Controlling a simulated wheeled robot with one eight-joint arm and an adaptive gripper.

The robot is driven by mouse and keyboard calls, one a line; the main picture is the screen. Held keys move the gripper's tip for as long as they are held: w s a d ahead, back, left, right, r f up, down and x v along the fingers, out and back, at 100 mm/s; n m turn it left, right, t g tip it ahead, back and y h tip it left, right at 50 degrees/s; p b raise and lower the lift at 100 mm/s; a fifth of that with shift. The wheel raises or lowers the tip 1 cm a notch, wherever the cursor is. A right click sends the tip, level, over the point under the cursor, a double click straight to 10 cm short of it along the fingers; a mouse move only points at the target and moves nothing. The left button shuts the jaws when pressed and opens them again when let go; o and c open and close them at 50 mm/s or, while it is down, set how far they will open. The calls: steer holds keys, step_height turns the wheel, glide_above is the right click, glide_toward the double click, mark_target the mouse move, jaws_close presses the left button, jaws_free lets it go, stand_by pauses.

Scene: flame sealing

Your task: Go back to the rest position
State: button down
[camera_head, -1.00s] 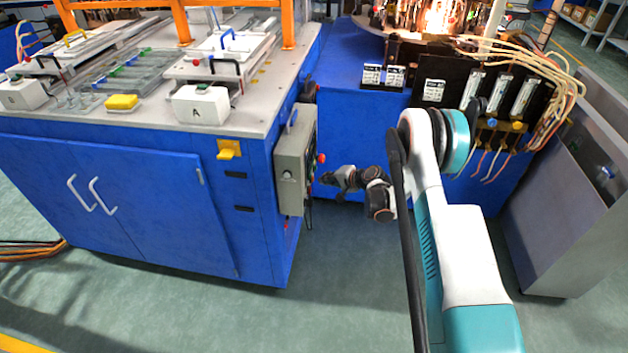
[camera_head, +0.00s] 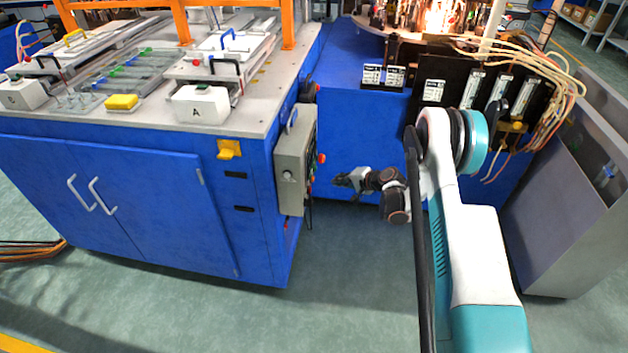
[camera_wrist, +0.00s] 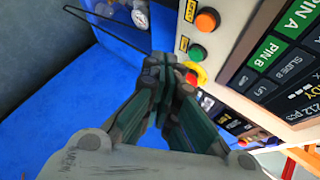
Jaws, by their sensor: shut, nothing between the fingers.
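My gripper (camera_head: 341,180) is small in the head view, to the right of the grey control box (camera_head: 291,172) on the side of the blue cabinet, with a gap between them. In the wrist view my gripper (camera_wrist: 168,88) has its fingers together with nothing held between them. Beyond the fingertips, the wrist view shows the control panel with an orange button (camera_wrist: 206,20), a green button (camera_wrist: 197,52) and a lit screen (camera_wrist: 290,75) with text such as "PIN A" and "PIN B". My arm reaches up from the lower right of the head view.
The blue cabinet (camera_head: 120,210) with a grey worktop fills the left. A blue machine base (camera_head: 350,125) with flames above, gauges and pale hoses (camera_head: 560,75) stands behind my arm. A grey bin (camera_head: 560,190) is at right. Green floor (camera_head: 340,270) is clear in the middle.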

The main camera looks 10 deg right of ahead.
stand_by(0.5)
steer(key=s+a+r+n+h, duration=0.2)
steer(key=s+r, duration=0.1)
steer(key=r, duration=1.5)
steer(key=s+a+r+n+g+h, duration=0.1)
steer(key=s+a+r+n+g, duration=0.1)
steer(key=s+r, duration=1.05)
steer(key=s+r+n+h, duration=0.1)
steer(key=s+r, duration=0.3)
steer(key=s, duration=0.4)
steer(key=s+r+n+h, duration=0.1)
steer(key=s+r+n, duration=0.1)
steer(key=s+r, duration=0.45)
steer(key=s+d+f+n+h, duration=0.1)
steer(key=s+f, duration=0.1)
steer(key=s, duration=0.6)
steer(key=s+f+n+h, duration=0.1)
steer(key=s, duration=0.8)
steer(key=shift+d+f, duration=0.35)
steer(key=shift+f, duration=0.05)
